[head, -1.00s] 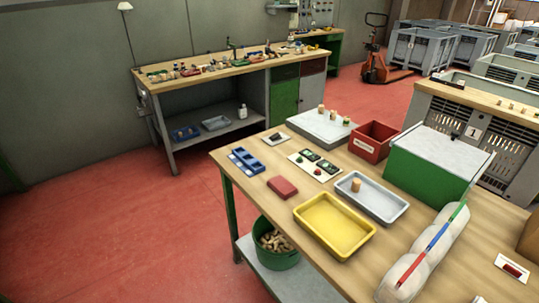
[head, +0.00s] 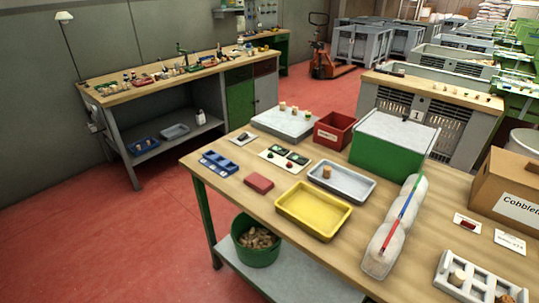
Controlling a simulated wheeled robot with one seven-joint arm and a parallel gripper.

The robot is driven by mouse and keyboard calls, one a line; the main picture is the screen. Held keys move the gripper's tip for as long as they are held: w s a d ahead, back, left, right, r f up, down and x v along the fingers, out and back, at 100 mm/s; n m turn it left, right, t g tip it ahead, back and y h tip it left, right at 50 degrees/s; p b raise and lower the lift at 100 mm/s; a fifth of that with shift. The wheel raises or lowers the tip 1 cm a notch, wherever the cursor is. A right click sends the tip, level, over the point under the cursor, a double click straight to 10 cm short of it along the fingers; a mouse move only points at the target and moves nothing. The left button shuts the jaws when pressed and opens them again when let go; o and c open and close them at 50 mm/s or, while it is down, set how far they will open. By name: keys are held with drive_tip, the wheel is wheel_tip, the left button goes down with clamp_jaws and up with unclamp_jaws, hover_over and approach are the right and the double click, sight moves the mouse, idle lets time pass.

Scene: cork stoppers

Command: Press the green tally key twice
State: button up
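A pale tally panel (head: 265,154) lies flat on the near wooden workbench, towards its back left. It bears two dark greenish displays (head: 297,158), each with a small round key in front of it. The key on the right (head: 289,164) looks red. The key on the left (head: 270,155) is too small for me to be sure of its colour. Nothing touches the panel. My gripper is not in view.
Around the panel stand a blue compartment tray (head: 219,162), a dark red block (head: 258,183), a yellow tray (head: 314,229), a grey tray (head: 363,191), a red bin (head: 335,131) and a grey slab with corks (head: 270,122). Red floor (head: 110,230) is open at left.

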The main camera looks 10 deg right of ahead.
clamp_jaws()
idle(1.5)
